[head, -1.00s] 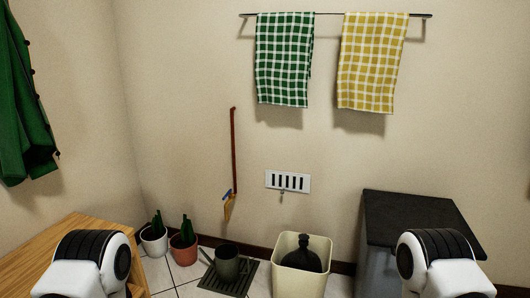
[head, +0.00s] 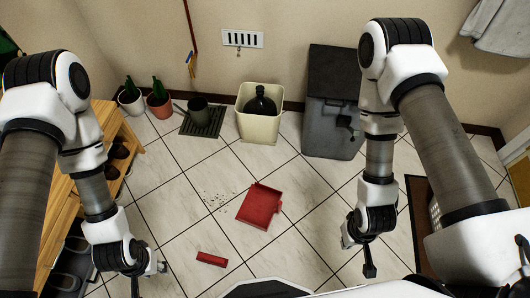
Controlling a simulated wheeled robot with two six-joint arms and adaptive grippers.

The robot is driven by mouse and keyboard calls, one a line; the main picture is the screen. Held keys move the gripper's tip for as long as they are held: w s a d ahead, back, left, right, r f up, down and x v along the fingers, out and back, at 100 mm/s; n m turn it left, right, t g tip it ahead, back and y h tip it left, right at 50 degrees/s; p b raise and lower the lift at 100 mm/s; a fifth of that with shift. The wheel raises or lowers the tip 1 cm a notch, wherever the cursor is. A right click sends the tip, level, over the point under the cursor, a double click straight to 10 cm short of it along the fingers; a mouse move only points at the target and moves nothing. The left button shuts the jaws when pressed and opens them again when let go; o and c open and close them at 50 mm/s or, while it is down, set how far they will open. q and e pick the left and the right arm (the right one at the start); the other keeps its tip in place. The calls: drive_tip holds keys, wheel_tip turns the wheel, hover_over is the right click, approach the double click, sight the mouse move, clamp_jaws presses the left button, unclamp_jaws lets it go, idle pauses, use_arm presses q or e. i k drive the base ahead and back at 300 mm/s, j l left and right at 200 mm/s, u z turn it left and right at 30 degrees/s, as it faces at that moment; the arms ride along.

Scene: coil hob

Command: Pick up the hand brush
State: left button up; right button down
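A small red bar-shaped thing, which looks like the hand brush (head: 212,258), lies on the tiled floor at the lower middle of the head view. A red dustpan (head: 260,205) lies on the floor above and right of it. My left gripper (head: 150,277) hangs to the left of the brush, with its fingers apart and nothing between them. My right gripper (head: 358,256) hangs well to the right of the brush and dustpan, its fingers also apart and empty. Neither gripper touches the brush. No bristles can be made out at this size.
Dark crumbs (head: 220,198) are scattered left of the dustpan. A wooden shoe bench (head: 110,130) stands on the left. A cream bin (head: 258,130), a dark grey cabinet (head: 333,105), potted plants (head: 159,103) and a drain mat (head: 203,128) line the wall. The floor around the brush is clear.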

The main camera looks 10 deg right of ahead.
sight(207, 258)
drive_tip(key=k+l, duration=0.3)
drive_tip(key=k, duration=0.25)
drive_tip(key=k+j+u, duration=0.45)
drive_tip(key=k, duration=0.2)
